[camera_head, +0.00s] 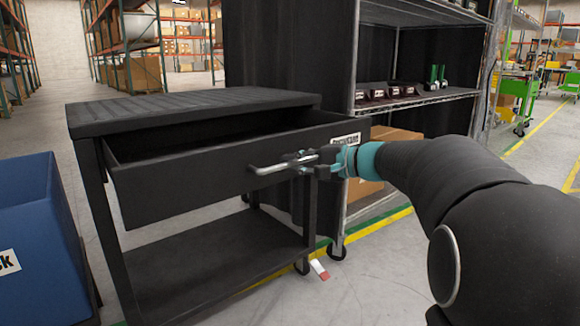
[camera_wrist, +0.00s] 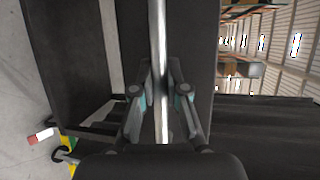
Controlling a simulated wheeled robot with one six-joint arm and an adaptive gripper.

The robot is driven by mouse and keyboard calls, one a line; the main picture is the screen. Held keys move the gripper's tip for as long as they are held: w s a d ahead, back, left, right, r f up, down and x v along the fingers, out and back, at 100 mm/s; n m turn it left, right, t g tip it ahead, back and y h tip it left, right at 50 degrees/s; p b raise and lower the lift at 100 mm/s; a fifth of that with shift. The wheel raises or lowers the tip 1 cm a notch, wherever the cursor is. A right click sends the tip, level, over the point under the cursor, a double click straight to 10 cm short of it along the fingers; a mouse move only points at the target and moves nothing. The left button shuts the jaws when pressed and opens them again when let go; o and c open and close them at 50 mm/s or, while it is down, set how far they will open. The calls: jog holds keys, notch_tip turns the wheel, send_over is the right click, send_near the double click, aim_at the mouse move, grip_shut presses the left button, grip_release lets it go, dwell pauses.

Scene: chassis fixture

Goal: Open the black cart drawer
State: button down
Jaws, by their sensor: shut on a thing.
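The black cart (camera_head: 190,104) stands in the middle of the head view, with a ribbed top and a lower shelf. Its drawer (camera_head: 190,180) is partly pulled out from under the top, and the dark inside shows. A silver bar handle (camera_head: 268,169) runs along the drawer front, and it also shows upright in the wrist view (camera_wrist: 158,45). My gripper (camera_head: 305,162) is shut on the handle. In the wrist view its two fingers (camera_wrist: 160,92) lie on either side of the bar.
A blue bin (camera_head: 35,235) stands at the left, near the cart. A wire shelf rack (camera_head: 420,100) with small boxes is behind the cart to the right, with cardboard boxes (camera_head: 385,140) low down. A red and white piece (camera_head: 320,269) lies on the floor.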

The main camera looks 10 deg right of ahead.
jog(key=shift+s, duration=0.15)
jog(key=c, duration=1.2)
grip_release()
jog(key=shift+s+d, duration=0.25)
jog(key=shift+d, duration=0.2)
jog(key=v, duration=1.1)
